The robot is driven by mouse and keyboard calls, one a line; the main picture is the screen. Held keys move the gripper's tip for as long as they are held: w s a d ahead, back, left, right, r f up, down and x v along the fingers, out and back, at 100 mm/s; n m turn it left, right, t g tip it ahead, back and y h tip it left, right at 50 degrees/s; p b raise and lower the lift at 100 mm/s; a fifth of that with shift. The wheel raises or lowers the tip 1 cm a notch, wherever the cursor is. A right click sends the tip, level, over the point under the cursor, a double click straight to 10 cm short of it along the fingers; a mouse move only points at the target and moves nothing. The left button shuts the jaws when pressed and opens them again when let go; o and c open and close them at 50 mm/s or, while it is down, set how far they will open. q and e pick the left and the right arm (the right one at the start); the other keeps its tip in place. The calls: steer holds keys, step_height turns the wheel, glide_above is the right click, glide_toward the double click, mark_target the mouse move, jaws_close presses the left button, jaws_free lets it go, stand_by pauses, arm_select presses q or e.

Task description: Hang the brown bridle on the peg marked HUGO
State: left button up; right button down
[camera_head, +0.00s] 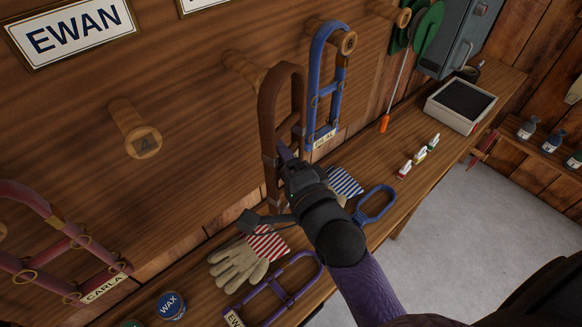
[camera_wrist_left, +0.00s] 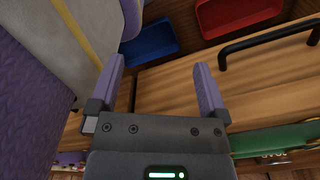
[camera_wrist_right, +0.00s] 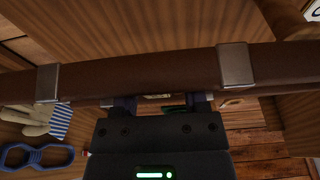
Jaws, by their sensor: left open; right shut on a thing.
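The brown bridle (camera_head: 267,110) hangs upright in front of the board in the head view. My right gripper (camera_head: 287,158) is shut on its side strap. In the right wrist view the brown strap (camera_wrist_right: 150,75) with metal keepers crosses the fingers (camera_wrist_right: 160,102). A bare wooden peg (camera_head: 240,66) sticks out just left of and behind the bridle's top; the bridle looks off it, though the depth gap is hard to judge. No HUGO sign is readable. My left gripper (camera_wrist_left: 158,90) is open and empty in the left wrist view.
A blue bridle (camera_head: 319,75) hangs on a peg close to the right. A red bridle (camera_head: 62,235) marked CARLA is at left. An EWAN sign (camera_head: 72,32) is on the board. The bench holds gloves (camera_head: 238,265), a purple bridle (camera_head: 278,291) and a box (camera_head: 460,104).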

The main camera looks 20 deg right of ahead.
steer(key=w+b, duration=0.1)
steer(key=w, duration=0.1)
steer(key=w+a+b, duration=0.1)
steer(key=w, duration=0.1)
steer(key=w+a+f+b, duration=0.1)
steer(key=w, duration=0.1)
steer(key=shift+w+a+b, duration=0.2)
steer(key=shift+b, duration=0.15)
arm_select(q)
steer(key=f, duration=0.3)
steer(key=shift+s+f, duration=0.2)
steer(key=shift+f, duration=0.2)
arm_select(e)
steer(key=shift+w+f, duration=0.1)
steer(key=shift+w, duration=0.1)
arm_select(q)
steer(key=shift+a, duration=0.15)
steer(key=shift+a, duration=0.25)
arm_select(e)
steer(key=shift+c, duration=0.5)
jaws_free()
arm_select(q)
steer(key=shift+d, duration=0.2)
arm_select(e)
steer(key=shift+o, duration=0.4)
steer(key=shift+f, duration=0.1)
